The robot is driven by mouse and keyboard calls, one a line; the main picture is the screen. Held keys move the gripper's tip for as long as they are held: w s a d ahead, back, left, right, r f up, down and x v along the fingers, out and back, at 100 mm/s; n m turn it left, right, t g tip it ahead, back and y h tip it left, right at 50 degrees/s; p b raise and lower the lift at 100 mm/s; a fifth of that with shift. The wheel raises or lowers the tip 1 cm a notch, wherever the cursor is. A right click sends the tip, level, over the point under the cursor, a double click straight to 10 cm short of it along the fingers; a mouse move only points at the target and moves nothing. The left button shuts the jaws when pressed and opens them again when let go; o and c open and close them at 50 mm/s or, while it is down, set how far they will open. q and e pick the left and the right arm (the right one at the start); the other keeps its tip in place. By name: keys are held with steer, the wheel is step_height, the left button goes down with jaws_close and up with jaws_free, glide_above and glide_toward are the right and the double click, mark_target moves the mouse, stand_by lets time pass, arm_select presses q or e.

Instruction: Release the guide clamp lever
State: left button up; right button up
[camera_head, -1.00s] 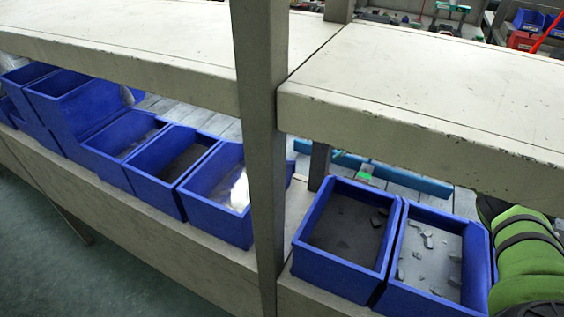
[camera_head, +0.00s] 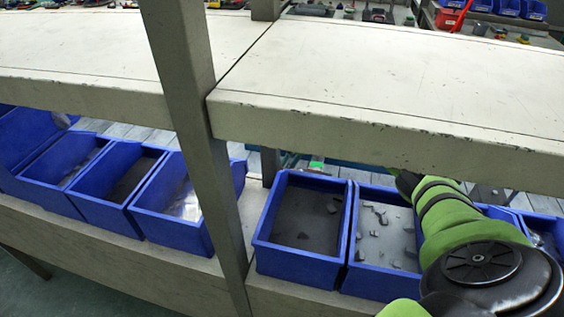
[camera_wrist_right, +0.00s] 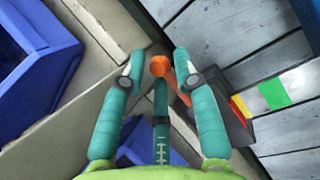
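In the right wrist view an orange lever (camera_wrist_right: 181,74) with a round knob end lies at the fingertips of my right gripper (camera_wrist_right: 159,62). The gripper is open, with one teal finger on each side of the knob. I cannot tell whether either finger touches it. A dark block (camera_wrist_right: 232,128), perhaps the clamp body, sits right of the lever, partly hidden by the right finger. In the head view my green arm comes in at the lower right and passes behind the shelf edge, which hides its gripper. My left gripper is not in view.
Blue bins stand in a row along the lower ledge, including a dark-bottomed bin (camera_head: 262,232). A pale shelf (camera_head: 390,75) and a grey post (camera_head: 190,110) are in front. Green (camera_wrist_right: 274,93) and yellow (camera_wrist_right: 241,105) patches lie beside the dark block.

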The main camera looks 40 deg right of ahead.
jaws_close()
